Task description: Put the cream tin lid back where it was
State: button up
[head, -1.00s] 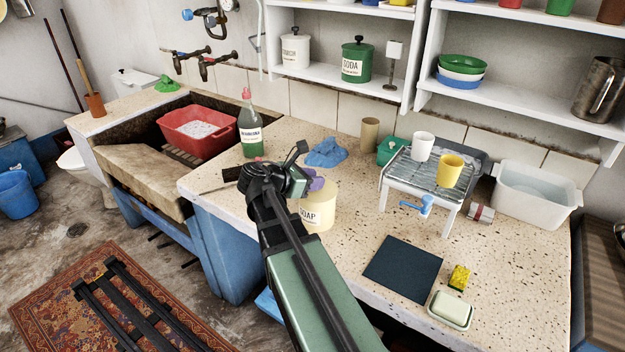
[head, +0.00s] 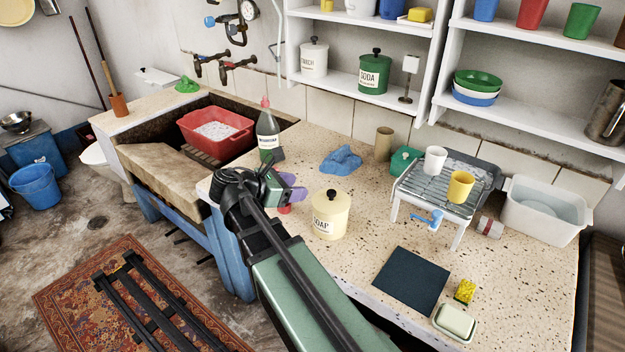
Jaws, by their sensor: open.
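The cream tin (head: 329,222), labelled SOAP, stands upright on the speckled counter. Its cream lid (head: 341,201), with a black knob, sits on top of it and looks level. My gripper (head: 284,188) is open and empty, just left of the tin and apart from it. The wrist hides part of the jaws, and a purple patch shows at their right side. A small red thing (head: 285,209) shows below the gripper, mostly hidden.
A bottle (head: 268,134) and blue cloth (head: 341,160) stand behind the gripper. Right are a rack (head: 421,194) with two cups, a dark mat (head: 411,281), a sponge (head: 465,291) and a soap dish (head: 455,323). The counter between tin and mat is clear.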

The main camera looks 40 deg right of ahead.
jog(key=s+a+f+m+y, duration=0.2)
jog(key=a+f+m+y, duration=0.1)
jog(key=a+m+y, duration=0.1)
jog(key=s+a+f+m+t+y, duration=0.1)
jog(key=s+a+f+m+y, duration=0.1)
jog(key=a+f+m+y, duration=0.2)
jog(key=s+a+f+m+y, duration=0.2)
jog(key=a+m+y, duration=0.3)
jog(key=a+m, duration=0.3)
jog(key=a+f, duration=0.1)
jog(key=a, duration=0.2)
jog(key=shift+s+a+f+m+t, duration=0.15)
jog(key=shift+s+a+m+t, duration=0.15)
jog(key=shift+s+a, duration=0.1)
notch_tip(320, 180, up, 3)
jog(key=p, duration=0.2)
jog(key=shift+f+p, duration=0.15)
jog(key=shift+p, duration=0.2)
